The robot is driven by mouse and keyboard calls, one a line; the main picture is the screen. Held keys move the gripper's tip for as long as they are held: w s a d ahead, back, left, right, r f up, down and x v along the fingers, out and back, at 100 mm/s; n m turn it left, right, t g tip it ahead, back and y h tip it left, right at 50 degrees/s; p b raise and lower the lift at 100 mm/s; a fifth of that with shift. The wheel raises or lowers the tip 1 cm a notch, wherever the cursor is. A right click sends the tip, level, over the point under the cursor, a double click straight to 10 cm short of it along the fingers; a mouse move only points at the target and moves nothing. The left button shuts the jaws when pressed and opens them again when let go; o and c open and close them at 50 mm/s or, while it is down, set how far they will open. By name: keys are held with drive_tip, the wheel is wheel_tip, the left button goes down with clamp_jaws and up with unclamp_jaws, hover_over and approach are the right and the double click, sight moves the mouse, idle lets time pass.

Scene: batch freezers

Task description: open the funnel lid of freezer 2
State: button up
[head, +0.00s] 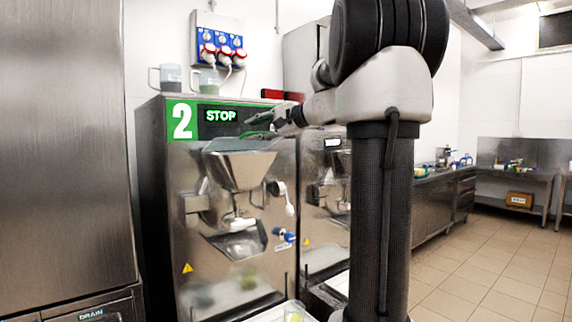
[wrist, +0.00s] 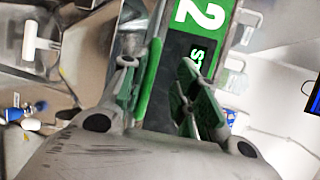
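Freezer 2 (head: 185,225) is a steel machine with a green "2" label and a display reading STOP. Its steel funnel (head: 240,172) sticks out from the upper front. My gripper (head: 258,119) is above and right of the funnel, near the display's right end. Part of the funnel area shows at the left there.
A second freezer (head: 325,200) stands right of freezer 2, partly hidden by my arm. Clear jugs (head: 171,77) stand on top of freezer 2. A wall socket box (head: 220,42) hangs above. A steel cabinet (head: 65,150) is at the left. The tiled floor at the right is free.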

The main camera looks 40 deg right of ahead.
drive_tip(key=f+t, duration=0.1)
drive_tip(key=f, duration=0.1)
drive_tip(key=f+n+t+y, duration=0.1)
drive_tip(key=f, duration=0.2)
drive_tip(key=s+f+t, duration=0.1)
drive_tip(key=f+t, duration=0.1)
drive_tip(key=shift+s+d+f+n, duration=0.1)
drive_tip(key=shift+f+n, duration=0.15)
drive_tip(key=shift+n, duration=0.05)
drive_tip(key=f+v, duration=0.1)
drive_tip(key=v, duration=0.7)
drive_tip(key=shift+w, duration=0.2)
